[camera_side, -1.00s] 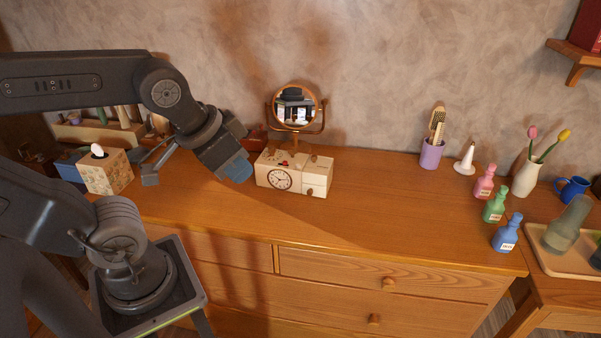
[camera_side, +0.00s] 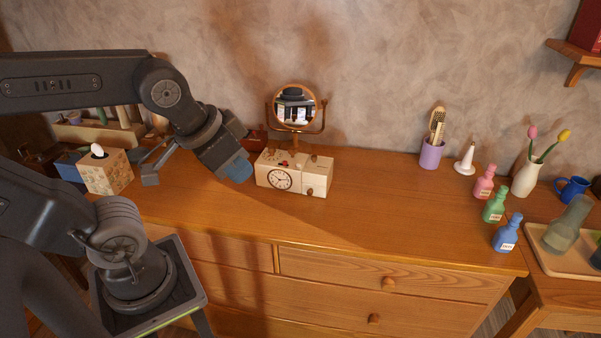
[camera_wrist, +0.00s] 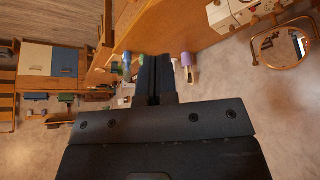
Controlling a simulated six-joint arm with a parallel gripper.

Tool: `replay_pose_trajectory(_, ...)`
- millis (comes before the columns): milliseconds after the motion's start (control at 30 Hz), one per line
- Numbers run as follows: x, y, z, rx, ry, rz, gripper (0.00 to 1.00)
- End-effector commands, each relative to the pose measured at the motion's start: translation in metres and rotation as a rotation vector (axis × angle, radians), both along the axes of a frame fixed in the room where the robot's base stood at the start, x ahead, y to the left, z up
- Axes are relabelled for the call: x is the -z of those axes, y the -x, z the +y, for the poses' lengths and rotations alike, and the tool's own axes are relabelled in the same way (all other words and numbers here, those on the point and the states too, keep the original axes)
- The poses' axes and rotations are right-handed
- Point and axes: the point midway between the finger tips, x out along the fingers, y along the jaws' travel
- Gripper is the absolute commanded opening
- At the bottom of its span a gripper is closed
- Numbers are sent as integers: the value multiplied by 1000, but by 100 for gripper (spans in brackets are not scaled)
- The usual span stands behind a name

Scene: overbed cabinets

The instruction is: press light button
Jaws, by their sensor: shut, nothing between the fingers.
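A cream box with a round clock face (camera_side: 280,179) stands on the wooden dresser top, with small knobs and a red piece on its top. I cannot tell which of these small parts is the light button. My gripper (camera_side: 239,171) is just left of the box, low over the dresser, with its blue-grey tip close to the box's left side; whether it touches is unclear. In the wrist view my gripper (camera_wrist: 155,75) has its two dark fingers together with nothing between them. The cream box (camera_wrist: 235,13) shows there at the upper right, cut off by the edge.
A round mirror (camera_side: 295,104) on a stand is behind the box. A tissue box (camera_side: 106,172) is at the left. A purple cup (camera_side: 431,154) with brushes, a white cone (camera_side: 466,160) and several bottles stand at the right. The dresser's middle is clear.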

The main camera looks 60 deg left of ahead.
Motion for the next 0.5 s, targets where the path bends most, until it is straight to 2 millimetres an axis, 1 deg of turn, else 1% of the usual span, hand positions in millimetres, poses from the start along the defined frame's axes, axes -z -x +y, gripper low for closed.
replay_pose_trajectory(367,0,0,0,-1,0,0,0)
replay_pose_trajectory(467,-1,-6,2,-24,7,-4,0)
replay_pose_trajectory(500,-1,-12,4,-42,12,-9,0)
